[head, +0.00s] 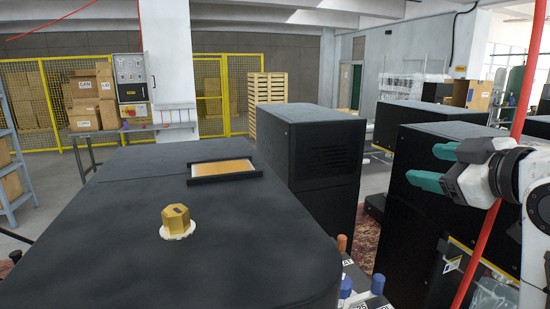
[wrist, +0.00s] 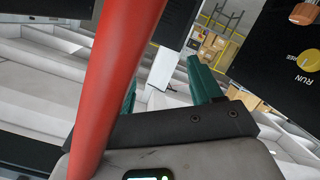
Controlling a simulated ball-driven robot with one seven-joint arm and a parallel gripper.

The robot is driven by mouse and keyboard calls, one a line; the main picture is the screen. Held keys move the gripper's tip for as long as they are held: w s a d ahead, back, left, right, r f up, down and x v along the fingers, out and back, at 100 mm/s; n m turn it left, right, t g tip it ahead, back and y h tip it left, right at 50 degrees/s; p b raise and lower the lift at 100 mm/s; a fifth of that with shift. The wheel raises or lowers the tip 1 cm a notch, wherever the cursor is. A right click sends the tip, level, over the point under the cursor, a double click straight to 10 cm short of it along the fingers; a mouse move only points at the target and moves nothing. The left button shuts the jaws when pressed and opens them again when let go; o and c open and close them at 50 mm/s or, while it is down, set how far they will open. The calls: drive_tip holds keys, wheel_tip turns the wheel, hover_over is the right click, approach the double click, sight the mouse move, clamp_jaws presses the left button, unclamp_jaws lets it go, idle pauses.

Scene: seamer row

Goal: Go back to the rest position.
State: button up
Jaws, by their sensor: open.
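My gripper (head: 430,167) is at the right of the head view, with its two teal fingers spread and pointing left. Nothing is between them. It is held in front of the black cabinets at the right, clear of the black top in front of me. In the wrist view the teal fingers of my gripper (wrist: 163,88) stand apart, and a red bar hides part of the left one.
A gold hexagonal piece (head: 176,217) stands on a white disc on the black top (head: 100,245). A black-framed tray (head: 224,180) lies behind it. A slanting red bar (head: 493,210) passes close by my gripper. A panel marked RUN (wrist: 275,60) shows in the wrist view.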

drive_tip(key=s+a+f+m+g+h, duration=0.15)
drive_tip(key=s+f, duration=0.25)
drive_tip(key=f, duration=0.7)
drive_tip(key=s+f+m+g, duration=0.2)
drive_tip(key=s+f+m, duration=0.15)
drive_tip(key=f, duration=0.75)
drive_tip(key=s+f+m+g+h, duration=0.15)
drive_tip(key=s+f, duration=0.25)
drive_tip(key=f, duration=0.7)
drive_tip(key=s+d+f+m+g, duration=0.1)
drive_tip(key=s+f+g, duration=0.3)
drive_tip(key=s+f, duration=0.5)
drive_tip(key=s+d+f+m+g+h, duration=0.1)
drive_tip(key=s+f+m+g, duration=0.2)
drive_tip(key=s+f, duration=0.6)
drive_tip(key=s+g, duration=0.1)
drive_tip(key=s, duration=0.7)
drive_tip(key=shift+d+f+g, duration=0.15)
drive_tip(key=shift+d+g, duration=0.1)
drive_tip(key=shift+g, duration=0.05)
drive_tip(key=shift+w, duration=0.1)
drive_tip(key=shift+c, duration=0.5)
